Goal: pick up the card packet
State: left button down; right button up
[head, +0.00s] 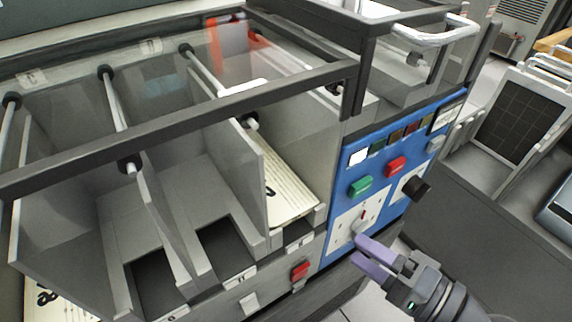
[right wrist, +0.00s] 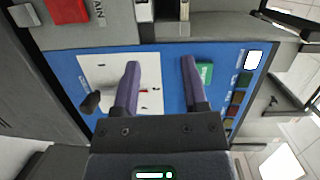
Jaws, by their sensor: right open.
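A cream card packet (head: 288,192) lies in the right-hand pocket of the grey card machine in the head view, between two grey dividers. Part of another cream card stack (head: 52,301) shows at the lower left. My right gripper (head: 362,254) is open and empty in front of the blue control panel, below and to the right of the card packet. In the right wrist view its two purple fingers (right wrist: 162,82) stand apart over the panel, with no card between them. My left gripper is not in view.
The blue panel (head: 379,158) carries buttons, a white dial plate and a black knob (head: 415,188). A dark frame bar (head: 180,122) crosses above the pockets. Two middle pockets look empty. A red button (head: 300,270) sits on the front ledge.

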aim_at(303, 214)
jog(key=shift+y, duration=0.7)
jog(key=a+r, duration=0.1)
jog(key=w+a+p, duration=0.1)
jog(key=a, duration=0.1)
jog(key=a+r+p, duration=0.1)
jog(key=a, duration=0.1)
jog(key=shift+w+a+r, duration=0.1)
jog(key=shift+w+r, duration=0.25)
jog(key=p+x, duration=0.1)
jog(key=x, duration=0.3)
jog(key=shift+w+a+f, duration=0.1)
jog(key=shift+w+a, duration=0.1)
jog(key=shift+w, duration=0.1)
jog(key=shift+w+a, duration=0.2)
jog(key=shift+a, duration=0.1)
jog(key=shift+f, duration=0.1)
jog(key=c, duration=0.4)
grip_shut()
